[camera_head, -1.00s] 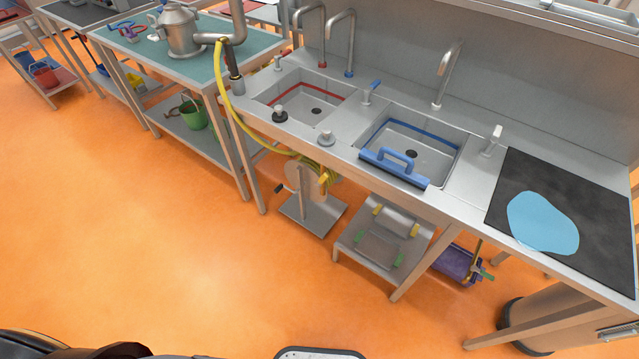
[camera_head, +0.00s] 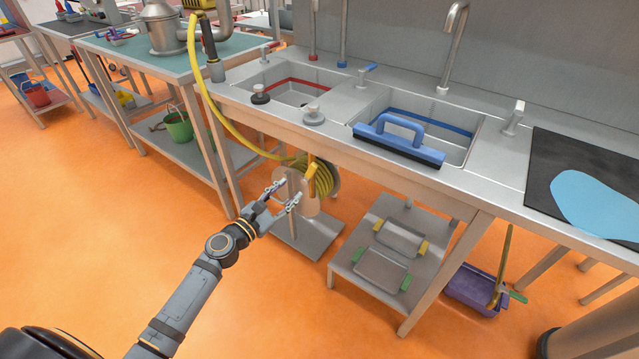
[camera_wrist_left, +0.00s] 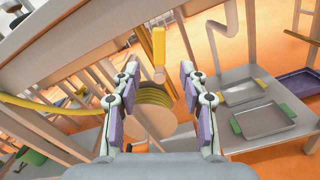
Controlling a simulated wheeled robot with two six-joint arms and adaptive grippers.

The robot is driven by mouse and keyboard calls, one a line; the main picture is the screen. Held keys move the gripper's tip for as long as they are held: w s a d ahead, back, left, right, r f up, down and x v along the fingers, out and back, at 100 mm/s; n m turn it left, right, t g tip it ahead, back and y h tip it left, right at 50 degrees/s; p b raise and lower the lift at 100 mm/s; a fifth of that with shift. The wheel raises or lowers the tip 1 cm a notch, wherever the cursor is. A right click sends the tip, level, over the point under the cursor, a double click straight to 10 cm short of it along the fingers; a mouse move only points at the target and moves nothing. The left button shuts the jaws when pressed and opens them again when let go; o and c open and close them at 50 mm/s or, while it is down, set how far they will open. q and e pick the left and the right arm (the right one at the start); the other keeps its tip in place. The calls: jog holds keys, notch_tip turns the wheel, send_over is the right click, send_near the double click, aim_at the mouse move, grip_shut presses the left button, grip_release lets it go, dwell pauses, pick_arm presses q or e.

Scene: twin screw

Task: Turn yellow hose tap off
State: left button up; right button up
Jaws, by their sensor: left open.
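The yellow tap handle (camera_head: 311,171) shows under the front edge of the sink counter, by the hose reel. In the left wrist view it is an upright yellow bar (camera_wrist_left: 159,48) with a pale end, seen beyond and between my fingertips. The yellow hose (camera_head: 224,128) runs down from the counter's left end to the coil (camera_head: 324,181) on the reel. My left gripper (camera_head: 289,193) is open and empty, in front of the reel and just left of and below the handle. It also shows open in the left wrist view (camera_wrist_left: 159,72). My right gripper is out of view.
The steel counter's front edge (camera_head: 290,135) and legs are close above and around the handle. A low shelf with trays (camera_head: 380,277) stands right of the reel. A purple bin (camera_head: 472,290) is farther right. The orange floor (camera_head: 110,220) at left is clear.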

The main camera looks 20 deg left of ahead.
aim_at(310, 171)
pick_arm(q)
jog(key=p+x, duration=0.1)
jog(key=x, duration=0.8)
jog(key=shift+w+a, duration=0.1)
jog(key=shift+w+d, duration=0.25)
jog(key=shift+w, duration=0.3)
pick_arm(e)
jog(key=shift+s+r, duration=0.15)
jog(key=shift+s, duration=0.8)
pick_arm(q)
grip_shut()
